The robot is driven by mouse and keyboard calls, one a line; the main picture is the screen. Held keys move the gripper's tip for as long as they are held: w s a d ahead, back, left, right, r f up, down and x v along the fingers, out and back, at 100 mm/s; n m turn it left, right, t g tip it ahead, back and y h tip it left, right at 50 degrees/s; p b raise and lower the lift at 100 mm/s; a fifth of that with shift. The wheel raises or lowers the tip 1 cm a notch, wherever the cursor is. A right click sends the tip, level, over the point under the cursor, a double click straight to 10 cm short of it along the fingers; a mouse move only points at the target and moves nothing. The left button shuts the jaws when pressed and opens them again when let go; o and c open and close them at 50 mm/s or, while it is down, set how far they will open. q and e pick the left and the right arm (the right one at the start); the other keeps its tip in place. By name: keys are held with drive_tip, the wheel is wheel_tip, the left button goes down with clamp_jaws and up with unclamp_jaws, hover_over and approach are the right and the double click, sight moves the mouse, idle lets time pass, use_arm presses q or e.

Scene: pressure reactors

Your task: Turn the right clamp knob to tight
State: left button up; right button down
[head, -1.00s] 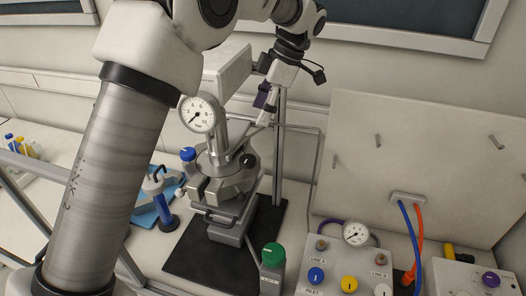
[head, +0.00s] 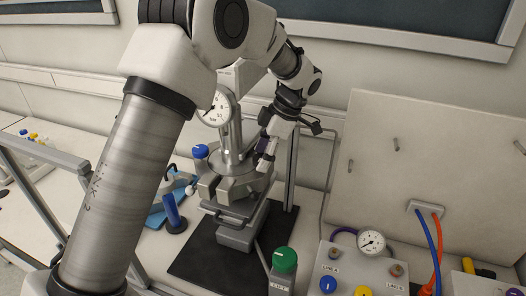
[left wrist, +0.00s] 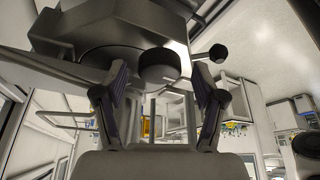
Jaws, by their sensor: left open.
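The reactor (head: 228,181) is a metal vessel with a clamp ring, standing on a dark base plate (head: 203,255). In the left wrist view, a round black knob (left wrist: 158,66) on the clamp shows between my two finger pads, with gaps on both sides. My left gripper (head: 264,158) is at the right side of the reactor top in the head view, where it hides the knob. In the left wrist view, the left gripper (left wrist: 160,84) is open, its fingers either side of the knob. My right gripper is not in view.
A pressure gauge (head: 216,106) and a blue knob (head: 200,151) top the reactor. A support rod (head: 291,170) stands close to its right. A small black ball (left wrist: 217,53) shows beside the right finger.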

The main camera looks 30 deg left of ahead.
use_arm(q)
drive_tip(key=shift+w, duration=0.15)
drive_tip(key=shift+d, duration=0.1)
drive_tip(key=c, duration=1.1)
drive_tip(key=shift+c, duration=0.2)
drive_tip(key=shift+m, duration=0.3)
drive_tip(key=m+b, duration=0.1)
drive_tip(key=m+t+b, duration=0.1)
drive_tip(key=m, duration=0.1)
drive_tip(key=m+t+y+b, duration=0.1)
drive_tip(key=m, duration=0.1)
drive_tip(key=shift+s+f, duration=0.15)
drive_tip(key=shift+s, duration=0.1)
drive_tip(key=m+t+b, duration=0.2)
drive_tip(key=m+b, duration=0.1)
drive_tip(key=m, duration=0.2)
drive_tip(key=shift+s+m, duration=0.1)
drive_tip(key=shift+m, duration=0.3)
drive_tip(key=m+t+b, duration=0.1)
drive_tip(key=m, duration=0.2)
drive_tip(key=shift+m+t+h, duration=0.3)
drive_tip(key=shift+h, duration=0.1)
drive_tip(key=shift+s+r+m+t+h, duration=0.15)
drive_tip(key=shift+m+t+h, duration=0.2)
drive_tip(key=shift+m, duration=0.75)
drive_tip(key=shift+w+r+m+t+h, duration=0.1)
drive_tip(key=shift+m+t+h, duration=0.2)
drive_tip(key=shift+m, duration=0.8)
